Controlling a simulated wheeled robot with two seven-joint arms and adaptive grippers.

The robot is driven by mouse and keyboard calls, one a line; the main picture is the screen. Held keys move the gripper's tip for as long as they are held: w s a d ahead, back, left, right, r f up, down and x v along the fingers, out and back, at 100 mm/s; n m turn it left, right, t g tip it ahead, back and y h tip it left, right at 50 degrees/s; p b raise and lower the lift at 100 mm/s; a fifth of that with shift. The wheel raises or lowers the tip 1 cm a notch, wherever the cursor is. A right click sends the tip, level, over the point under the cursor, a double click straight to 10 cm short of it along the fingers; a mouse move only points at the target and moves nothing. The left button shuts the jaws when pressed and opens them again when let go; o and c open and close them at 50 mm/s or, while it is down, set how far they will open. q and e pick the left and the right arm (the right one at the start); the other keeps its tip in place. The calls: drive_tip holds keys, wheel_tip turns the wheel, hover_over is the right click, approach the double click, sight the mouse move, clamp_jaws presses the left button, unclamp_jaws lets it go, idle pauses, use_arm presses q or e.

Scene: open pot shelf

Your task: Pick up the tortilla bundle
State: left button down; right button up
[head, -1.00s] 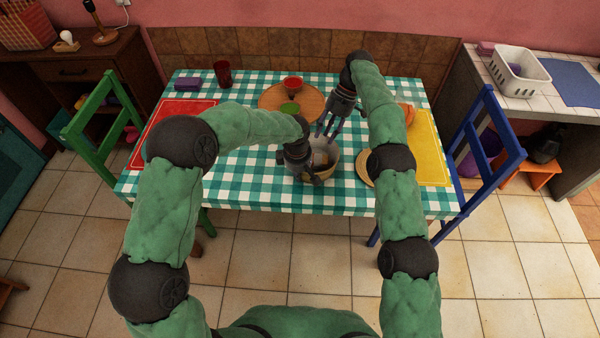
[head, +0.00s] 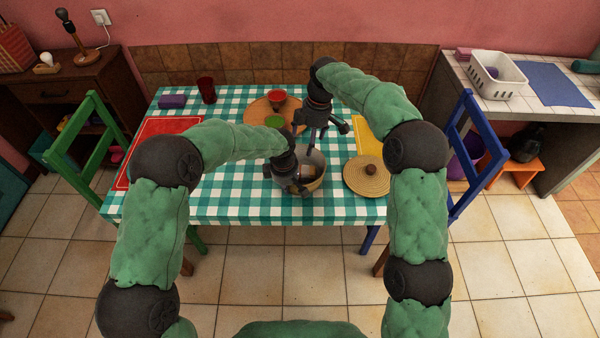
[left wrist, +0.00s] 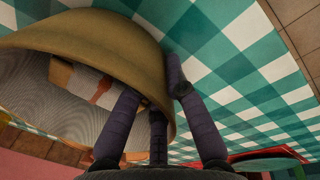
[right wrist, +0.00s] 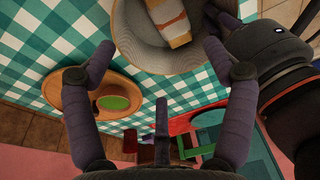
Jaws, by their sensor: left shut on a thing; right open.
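The tortilla bundle (right wrist: 167,20), a pale cloth roll with an orange-tan band, lies inside a round woven basket (right wrist: 138,48) near the table's front edge. In the left wrist view, part of the bundle (left wrist: 84,80) shows past the rim of the basket (left wrist: 110,33). My left gripper (head: 297,187) is shut on the basket's rim at its near left side, with fingers on both sides of the wall. My right gripper (head: 311,146) is open and empty, pointing down above the basket's far side. Its spread fingers (right wrist: 165,68) are apart from the bundle.
A round woven lid with a knob (head: 380,187) lies right of the basket.

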hover_over(301, 166)
drive_tip(key=d, duration=0.1)
drive_tip(key=shift+m, duration=0.4)
wheel_tip(301, 166, down, 6)
drive_tip(key=shift+d+f, duration=0.1)
drive_tip(key=shift+t, duration=0.3)
drive_tip(key=shift+s+a+f, duration=0.1)
drive_tip(key=shift+a+f, duration=0.1)
drive_tip(key=shift+f, duration=0.65)
drive_tip(key=shift+w+a+f, duration=0.1)
drive_tip(key=shift+a+f, duration=0.1)
drive_tip(key=shift+f, duration=0.7)
drive_tip(key=shift+s+a+f, duration=0.1)
drive_tip(key=shift+a+f, duration=0.1)
drive_tip(key=shift+f, duration=0.65)
drive_tip(key=c, duration=1.1)
